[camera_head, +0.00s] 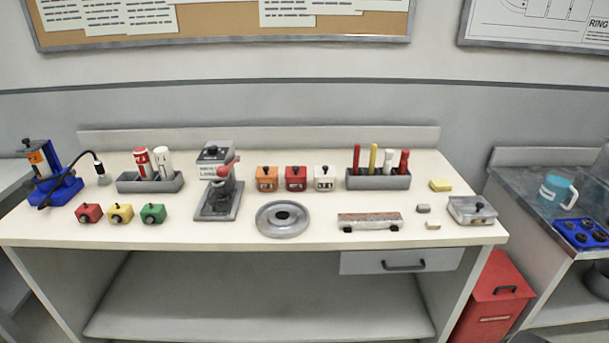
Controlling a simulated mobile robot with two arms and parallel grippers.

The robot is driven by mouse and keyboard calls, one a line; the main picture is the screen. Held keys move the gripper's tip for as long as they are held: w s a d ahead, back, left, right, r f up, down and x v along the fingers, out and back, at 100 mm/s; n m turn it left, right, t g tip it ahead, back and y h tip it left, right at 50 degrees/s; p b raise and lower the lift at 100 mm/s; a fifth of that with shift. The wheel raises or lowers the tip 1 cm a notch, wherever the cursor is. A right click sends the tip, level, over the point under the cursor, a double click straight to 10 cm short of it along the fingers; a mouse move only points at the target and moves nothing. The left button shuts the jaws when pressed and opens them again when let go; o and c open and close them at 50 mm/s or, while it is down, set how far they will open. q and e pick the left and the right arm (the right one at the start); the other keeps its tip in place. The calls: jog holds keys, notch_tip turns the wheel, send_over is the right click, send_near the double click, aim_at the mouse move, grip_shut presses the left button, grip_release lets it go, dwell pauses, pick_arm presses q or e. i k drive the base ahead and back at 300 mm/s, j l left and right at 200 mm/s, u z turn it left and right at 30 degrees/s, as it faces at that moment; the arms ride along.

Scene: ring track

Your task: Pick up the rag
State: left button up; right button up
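No thing in view is plainly a rag. The closest match is a small flat yellow piece (440,186) at the right rear of the white workbench (120,225); I cannot tell if it is cloth or sponge. It lies flat on the bench, apart from its neighbours, with nothing on top of it. Neither of my grippers is in view.
Near the yellow piece are a grey holder (378,182) with coloured sticks, a lidded grey box (471,210) and a long worn block (370,221). A round grey dish (283,219) lies mid-bench. A red bin (494,300) stands on the floor at right.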

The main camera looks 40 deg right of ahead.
aim_at(436, 185)
jog(key=z, duration=2)
jog(key=u, duration=0.3)
jog(key=i+l+u, duration=0.15)
jog(key=l+u, duration=0.15)
jog(key=i+l+u, duration=0.1)
jog(key=l+u, duration=0.2)
jog(key=i+l+u, duration=0.1)
jog(key=l+u, duration=0.2)
jog(key=l, duration=0.15)
